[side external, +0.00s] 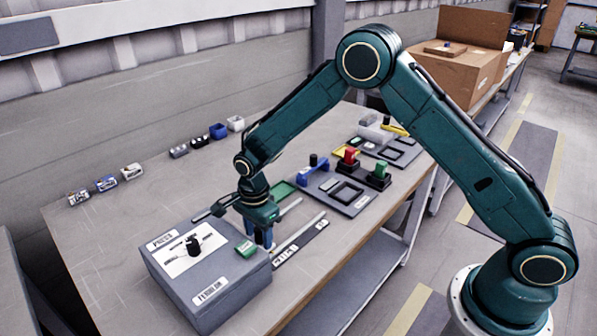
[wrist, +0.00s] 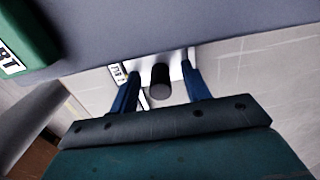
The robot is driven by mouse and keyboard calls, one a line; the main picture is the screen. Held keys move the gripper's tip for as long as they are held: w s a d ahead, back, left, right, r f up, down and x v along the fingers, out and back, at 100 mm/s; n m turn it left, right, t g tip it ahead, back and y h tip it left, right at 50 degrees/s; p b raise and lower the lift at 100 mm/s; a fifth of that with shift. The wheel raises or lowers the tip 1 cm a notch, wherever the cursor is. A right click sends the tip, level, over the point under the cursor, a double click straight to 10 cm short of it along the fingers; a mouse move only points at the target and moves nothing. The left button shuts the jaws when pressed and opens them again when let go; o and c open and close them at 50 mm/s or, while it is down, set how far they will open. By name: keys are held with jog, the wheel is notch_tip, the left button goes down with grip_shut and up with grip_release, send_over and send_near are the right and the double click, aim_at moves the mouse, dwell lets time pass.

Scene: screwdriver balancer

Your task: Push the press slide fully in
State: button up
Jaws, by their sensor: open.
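The press (side external: 205,275) is a grey box labelled PRESS at the near left of the bench. A white plate with a black knob (side external: 193,245) sits on its top. My gripper (side external: 263,246) points down behind the box's right side, its blue fingers partly hidden by the box. In the wrist view my gripper (wrist: 161,105) is open. A dark round knob (wrist: 160,84) stands between its blue fingers, in front of a white plate. I cannot tell whether the fingers touch the knob, or surely which part is the slide.
A green START button (side external: 246,249) is on the box's right edge; it also shows in the wrist view (wrist: 22,40). A labelled strip (side external: 300,243) lies right of the gripper. A fixture with red and green knobs (side external: 350,190) stands farther back.

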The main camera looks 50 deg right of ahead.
aim_at(258, 229)
jog(key=shift+r, duration=0.15)
jog(key=shift+r, duration=3.35)
